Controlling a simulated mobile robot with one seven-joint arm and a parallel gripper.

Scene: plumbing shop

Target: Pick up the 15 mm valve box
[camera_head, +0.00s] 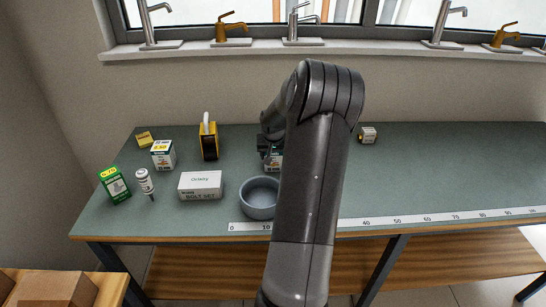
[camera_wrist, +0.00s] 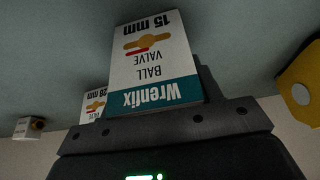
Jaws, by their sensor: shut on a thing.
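The 15 mm valve box (camera_wrist: 153,62) is white with a teal Wrenfix band and a picture of a yellow valve with a red mark. It fills the middle of the wrist view, upside down there. My gripper (camera_head: 268,150) is shut on it, with a dark finger showing behind the box's right edge in the wrist view. In the head view only a small part of the box (camera_head: 275,164) shows beside my arm, which hides the rest. I cannot tell whether it touches the bench.
A 28 mm valve box (camera_wrist: 93,104) stands close behind the held one. A grey bowl (camera_head: 259,197) and a bolt set box (camera_head: 200,185) are in front. The bench's right side is clear.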

